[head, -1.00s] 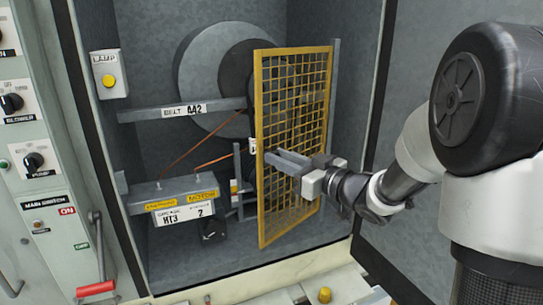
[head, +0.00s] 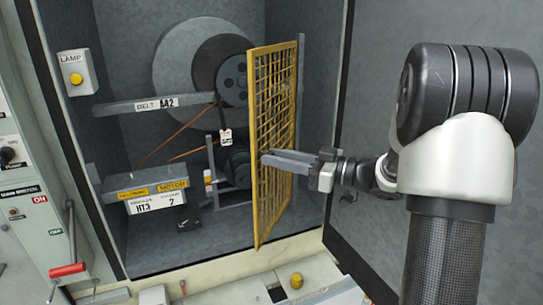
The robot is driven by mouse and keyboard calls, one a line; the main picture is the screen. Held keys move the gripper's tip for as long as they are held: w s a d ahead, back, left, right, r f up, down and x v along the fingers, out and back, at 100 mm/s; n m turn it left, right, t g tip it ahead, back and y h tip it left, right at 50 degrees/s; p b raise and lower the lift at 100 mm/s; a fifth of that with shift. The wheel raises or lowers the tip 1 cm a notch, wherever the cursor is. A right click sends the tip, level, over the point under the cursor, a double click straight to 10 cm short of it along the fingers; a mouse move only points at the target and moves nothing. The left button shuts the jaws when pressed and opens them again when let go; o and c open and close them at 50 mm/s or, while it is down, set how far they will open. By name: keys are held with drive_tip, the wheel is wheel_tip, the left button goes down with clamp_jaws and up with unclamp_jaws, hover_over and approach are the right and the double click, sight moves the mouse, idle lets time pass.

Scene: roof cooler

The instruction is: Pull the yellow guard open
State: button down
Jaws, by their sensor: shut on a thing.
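The yellow guard (head: 272,110) is a mesh panel in a yellow frame, seen in the head view. It stands swung out from the grey post at its right side, at a steep angle to the cabinet's back wall. My gripper (head: 268,158) is at the guard's right face, with its fingers reaching to the near upright edge at about mid height. It is shut on the guard. The exact contact at the fingertips is too small to make out. The pulleys (head: 232,80) and belt (head: 180,133) behind show to the left of the guard.
A bar labelled BELT (head: 150,104) and a grey motor box (head: 145,188) stand left of the guard. A lamp box (head: 77,72) hangs on the left wall. A red-handled lever (head: 68,270) is at lower left. A yellow knob (head: 296,281) is on the front ledge.

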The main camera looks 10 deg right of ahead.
drive_tip(key=shift+s+d, duration=0.1)
drive_tip(key=shift+d, duration=0.1)
idle(0.3)
drive_tip(key=c, duration=1.6)
unclamp_jaws()
drive_tip(key=shift+o, duration=0.2)
drive_tip(key=shift+r, duration=0.1)
approach(259, 116)
drive_tip(key=x, duration=0.4)
drive_tip(key=shift+w+a+r, duration=0.1)
drive_tip(key=shift+w+a, duration=0.2)
